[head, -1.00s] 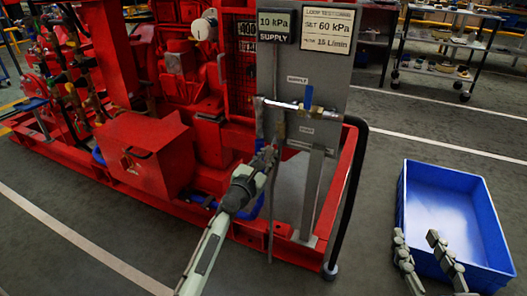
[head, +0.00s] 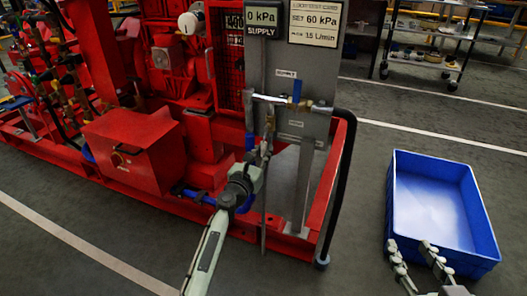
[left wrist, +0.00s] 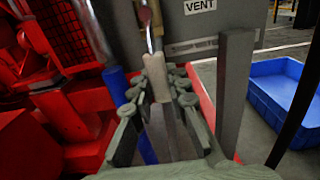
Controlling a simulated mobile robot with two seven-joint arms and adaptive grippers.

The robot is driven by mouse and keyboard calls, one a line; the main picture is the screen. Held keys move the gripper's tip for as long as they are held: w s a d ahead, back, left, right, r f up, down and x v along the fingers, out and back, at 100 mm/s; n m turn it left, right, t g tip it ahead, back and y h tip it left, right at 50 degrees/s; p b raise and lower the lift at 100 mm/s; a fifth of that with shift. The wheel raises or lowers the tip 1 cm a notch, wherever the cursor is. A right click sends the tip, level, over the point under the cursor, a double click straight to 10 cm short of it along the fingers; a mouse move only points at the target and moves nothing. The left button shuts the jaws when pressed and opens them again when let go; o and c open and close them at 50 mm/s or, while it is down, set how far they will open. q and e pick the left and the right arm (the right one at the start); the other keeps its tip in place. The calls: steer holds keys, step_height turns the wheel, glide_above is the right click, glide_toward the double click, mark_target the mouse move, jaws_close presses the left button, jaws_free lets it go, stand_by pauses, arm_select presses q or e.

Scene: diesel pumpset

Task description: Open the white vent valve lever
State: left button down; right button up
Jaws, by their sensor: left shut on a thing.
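The white vent valve lever (left wrist: 156,75) hangs down from a brass fitting (left wrist: 147,18) below the panel's VENT label (left wrist: 200,5). My left gripper (left wrist: 158,92) is shut on the lever, with a finger on each side of it. In the head view my left gripper (head: 265,147) is at the panel's lower left edge, below the horizontal supply pipe. It hides most of the lever there. My right gripper (head: 417,256) has its fingers apart and is empty, in front of the blue crate.
A blue-handled supply valve (head: 296,92) sits above my left gripper. A blue crate (head: 391,205) is on the floor at right. The red pump frame (head: 330,195) surrounds the panel's base.

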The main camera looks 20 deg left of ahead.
arm_select(q)
steer(key=c, duration=1.4)
jaws_free()
steer(key=shift+c, duration=0.2)
